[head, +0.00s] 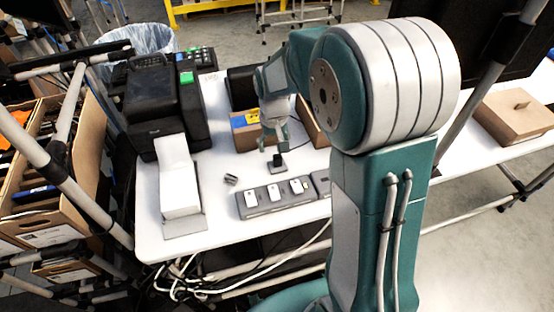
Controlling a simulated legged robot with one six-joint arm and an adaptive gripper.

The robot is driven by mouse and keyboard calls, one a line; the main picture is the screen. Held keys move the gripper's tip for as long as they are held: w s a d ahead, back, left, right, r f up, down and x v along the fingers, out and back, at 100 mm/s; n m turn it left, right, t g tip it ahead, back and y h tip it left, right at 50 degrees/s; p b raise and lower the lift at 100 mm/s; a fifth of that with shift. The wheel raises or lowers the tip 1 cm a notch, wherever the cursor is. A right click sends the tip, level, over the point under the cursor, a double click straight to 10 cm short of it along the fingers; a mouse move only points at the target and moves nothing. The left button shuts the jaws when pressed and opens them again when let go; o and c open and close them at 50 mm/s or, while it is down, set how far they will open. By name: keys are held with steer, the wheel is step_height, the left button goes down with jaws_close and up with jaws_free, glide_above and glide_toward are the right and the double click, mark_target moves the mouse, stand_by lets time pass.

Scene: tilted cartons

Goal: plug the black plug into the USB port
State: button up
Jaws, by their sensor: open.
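My gripper (273,143) is open and points down over the white table, at the end of my teal and white arm. A small black piece (279,160), which looks like the black plug, stands upright on a dark flat base just below the fingertips. I cannot tell whether the fingers are around it or above it. A grey strip (262,206) with several white blocks lies nearer the table's front edge; its right end is hidden behind my arm. No USB port can be made out at this size.
A black printer (155,100) and a white paper stack (178,187) stand on the left. A cardboard box (247,136) is behind my gripper.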

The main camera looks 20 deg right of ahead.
mark_target(277, 155)
steer(key=shift+s+d+f, duration=0.1)
steer(key=shift+d+f, duration=0.1)
steer(key=shift+f, duration=1.1)
steer(key=shift+s+d+f, duration=0.1)
steer(key=shift+d+f, duration=0.1)
steer(key=shift+f, duration=1.1)
steer(key=c, duration=1)
